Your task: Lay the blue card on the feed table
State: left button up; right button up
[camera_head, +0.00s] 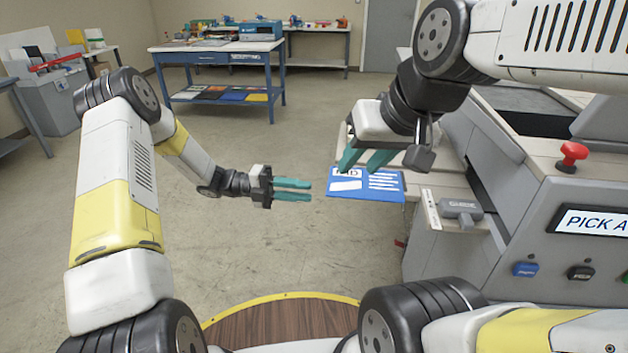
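The blue card (383,193), with white panels and lines of print, lies flat at the left end of the pale feed table (445,187), which joins the grey laminator. Its left part seems to reach past the table's edge; I cannot tell whether it fully rests on the surface. My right gripper (362,166) comes down from above, its teal fingers apart over the card's far edge. They hide part of the card's print; whether they touch it is unclear. My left gripper (310,190) points right, just left of the card, with a gap between its fingers and nothing in them.
The laminator has a red knob (573,152), a screen (592,222) and coloured buttons. A grey handled part (461,209) sits at its near left corner. A blue-framed workbench (217,47) stands behind, with coloured sheets on its lower shelf. The floor between is clear.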

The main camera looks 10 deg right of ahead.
pick_arm(q)
jog(key=s+a+r+m+t+y, duration=0.5)
jog(key=s+a+r+m, duration=0.5)
jog(key=m, duration=0.6)
jog(key=s+a+r+m+t+y, duration=0.6)
jog(key=s+a+r+m+y, duration=0.3)
jog(key=m, duration=0.8)
jog(key=shift+s+a+r+y, duration=0.45)
jog(key=shift+s+r, duration=0.25)
jog(key=shift+r, duration=0.2)
jog(key=shift+d, duration=0.1)
